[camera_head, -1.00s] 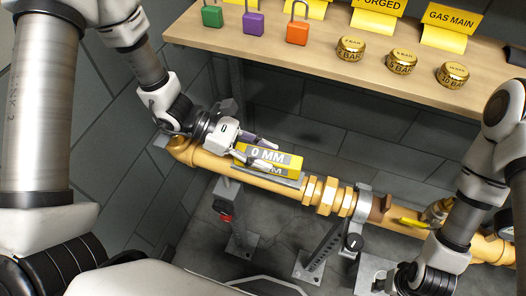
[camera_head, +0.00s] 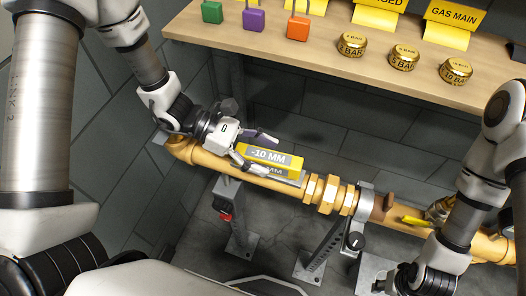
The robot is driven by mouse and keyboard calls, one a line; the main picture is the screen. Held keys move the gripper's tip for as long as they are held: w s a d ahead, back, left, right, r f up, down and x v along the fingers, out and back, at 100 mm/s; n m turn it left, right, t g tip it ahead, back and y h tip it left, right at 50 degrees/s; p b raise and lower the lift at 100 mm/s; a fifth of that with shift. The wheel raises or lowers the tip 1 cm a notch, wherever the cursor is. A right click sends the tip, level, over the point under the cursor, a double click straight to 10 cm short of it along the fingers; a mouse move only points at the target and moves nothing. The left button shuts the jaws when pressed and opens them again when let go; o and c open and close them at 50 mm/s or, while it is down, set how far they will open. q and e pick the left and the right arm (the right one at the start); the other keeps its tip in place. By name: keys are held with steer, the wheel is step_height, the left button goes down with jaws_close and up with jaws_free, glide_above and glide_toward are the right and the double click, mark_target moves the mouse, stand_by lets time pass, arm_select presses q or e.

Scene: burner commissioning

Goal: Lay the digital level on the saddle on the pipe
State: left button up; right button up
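The digital level (camera_head: 270,157) is a yellow block whose grey display reads "-10 MM". It rests on or just over the grey saddle (camera_head: 300,180), on the left part of the yellow pipe (camera_head: 207,158). The level hides most of the saddle, so I cannot tell full contact. My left gripper (camera_head: 252,148) is at the level's left end. Its fingers are spread, one behind the level and one at its front left corner, and do not look clamped on it. My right gripper (camera_head: 394,281) points down at the lower right; its fingers are mostly hidden.
Pipe fittings (camera_head: 330,194) and a valve with a yellow handle (camera_head: 417,221) lie right of the level. A wooden shelf (camera_head: 330,58) above bears padlocks, round brass caps (camera_head: 404,58) and yellow signs. Pipe stands (camera_head: 318,250) reach the floor.

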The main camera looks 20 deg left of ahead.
arm_select(q)
step_height(320, 180, up, 10)
stand_by(0.5)
stand_by(0.4)
